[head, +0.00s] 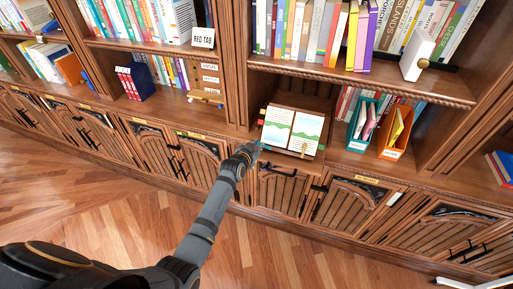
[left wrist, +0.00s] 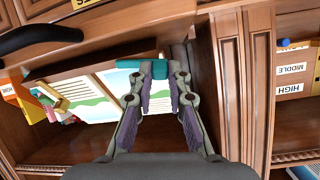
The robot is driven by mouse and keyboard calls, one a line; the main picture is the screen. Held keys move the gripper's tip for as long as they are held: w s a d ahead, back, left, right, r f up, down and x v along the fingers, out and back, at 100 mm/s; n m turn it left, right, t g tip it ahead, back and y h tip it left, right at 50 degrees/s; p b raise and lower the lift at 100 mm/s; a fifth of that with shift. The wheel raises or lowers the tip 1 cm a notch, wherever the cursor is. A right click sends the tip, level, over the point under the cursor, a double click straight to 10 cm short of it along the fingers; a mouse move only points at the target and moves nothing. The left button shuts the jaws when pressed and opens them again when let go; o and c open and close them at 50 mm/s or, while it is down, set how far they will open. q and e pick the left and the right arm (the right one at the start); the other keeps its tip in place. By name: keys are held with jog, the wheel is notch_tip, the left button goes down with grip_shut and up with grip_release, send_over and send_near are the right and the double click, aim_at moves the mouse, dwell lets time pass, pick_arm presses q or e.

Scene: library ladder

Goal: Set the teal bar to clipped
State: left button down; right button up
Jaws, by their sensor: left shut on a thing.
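The teal bar (left wrist: 130,63) lies along the edge of an open book or page display with green pictures (left wrist: 95,97) in the left wrist view. In the head view only a small teal bit (head: 263,146) shows at the display's lower left; my gripper hides the rest. My left gripper (left wrist: 158,70) is shut on the teal bar at its fingertips; it also shows in the head view (head: 254,149). The open pages (head: 292,131) rest on a sloped stand in a shelf bay. A brass piece (head: 304,149) sits at their lower right. My right gripper is not in view.
Teal (head: 363,124) and orange (head: 396,131) holders stand right of the pages. Left is a panel with labels such as HIGH and MIDDLE (left wrist: 291,78). A wooden upright (left wrist: 232,70) stands close beside my gripper. Cabinet doors (head: 280,190) lie below; the floor (head: 110,215) is clear.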

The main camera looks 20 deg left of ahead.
pick_arm(q)
jog(key=m, duration=0.1)
jog(key=r+m+b, duration=0.1)
jog(key=m, duration=0.1)
jog(key=w+m+h, duration=0.1)
jog(key=m, duration=0.1)
jog(key=shift+d+r+b, duration=0.2)
jog(key=shift+d+b, duration=0.1)
jog(key=shift+b, duration=0.05)
jog(key=m, duration=0.1)
jog(key=d+m+g+b, duration=0.1)
jog(key=m, duration=0.1)
jog(key=r+m, duration=0.1)
jog(key=m, duration=0.1)
jog(key=shift+w+d+r+h, duration=0.1)
jog(key=shift+w+d+h, duration=0.1)
jog(key=shift+w+h, duration=0.2)
jog(key=m, duration=0.1)
jog(key=d+m+g, duration=0.1)
jog(key=m, duration=0.2)
jog(key=shift+w+d+r, duration=0.15)
jog(key=shift+d+r, duration=0.1)
jog(key=shift+r, duration=0.05)
jog(key=shift+d+m+g, duration=0.3)
jog(key=shift+d+m, duration=0.1)
jog(key=shift+m, duration=0.7)
jog(key=c, duration=1.3)
grip_release()
